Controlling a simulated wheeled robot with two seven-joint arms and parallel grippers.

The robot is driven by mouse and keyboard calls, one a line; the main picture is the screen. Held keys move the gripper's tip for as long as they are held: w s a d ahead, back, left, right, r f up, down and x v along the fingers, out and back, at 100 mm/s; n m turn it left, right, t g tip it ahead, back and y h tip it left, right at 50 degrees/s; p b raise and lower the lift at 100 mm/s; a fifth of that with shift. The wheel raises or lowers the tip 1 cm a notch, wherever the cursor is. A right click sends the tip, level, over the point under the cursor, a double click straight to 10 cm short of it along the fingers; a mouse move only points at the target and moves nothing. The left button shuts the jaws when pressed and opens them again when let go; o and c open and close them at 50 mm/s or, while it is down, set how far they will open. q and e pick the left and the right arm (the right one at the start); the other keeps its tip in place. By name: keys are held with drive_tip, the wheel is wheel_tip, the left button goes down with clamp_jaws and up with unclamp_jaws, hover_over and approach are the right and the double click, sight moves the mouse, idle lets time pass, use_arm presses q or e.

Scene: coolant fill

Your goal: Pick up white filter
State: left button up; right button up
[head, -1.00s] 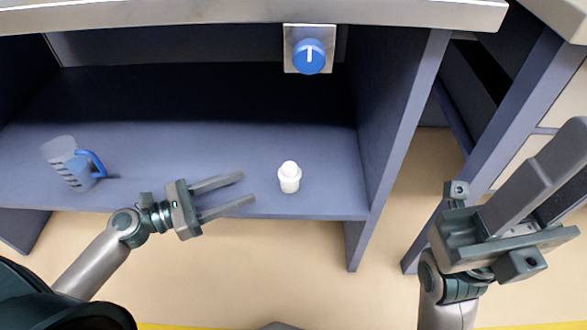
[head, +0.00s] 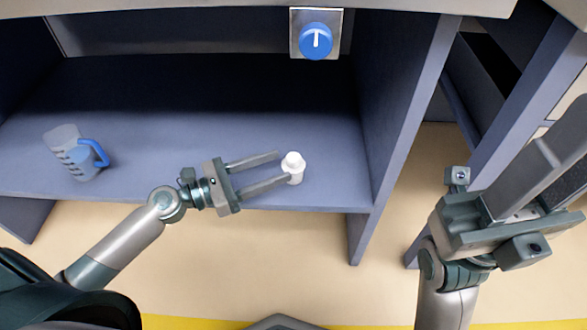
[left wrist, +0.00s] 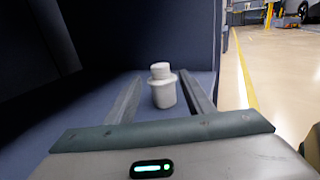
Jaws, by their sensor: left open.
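The white filter (head: 293,167) stands upright on the blue-grey shelf near its front edge. It is a small white piece with a narrower knob on top. My left gripper (head: 284,168) is open, and its fingertips reach the filter. In the left wrist view the filter (left wrist: 162,88) stands between the two open fingers (left wrist: 160,90), closer to the right one. I cannot tell whether a finger touches it. My right gripper (head: 575,140) is at the right, raised in front of the floor and cabinet, away from the filter; its fingertips run out of the frame.
The shelf (head: 240,120) is clear behind the filter. A clear measuring jug (head: 70,155) with a blue handle stands at the shelf's left. A blue knob (head: 316,41) on a metal plate is above. An upright panel (head: 400,130) bounds the shelf on the right.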

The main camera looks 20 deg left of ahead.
sight(287, 163)
use_arm(q)
drive_tip(key=shift+x, duration=2.2)
drive_tip(key=shift+w+d, duration=0.1)
drive_tip(key=shift+r+x, duration=0.15)
drive_tip(key=shift+x, duration=1.1)
drive_tip(key=shift+r+x, duration=0.15)
drive_tip(key=shift+x, duration=1.05)
drive_tip(key=c, duration=1.2)
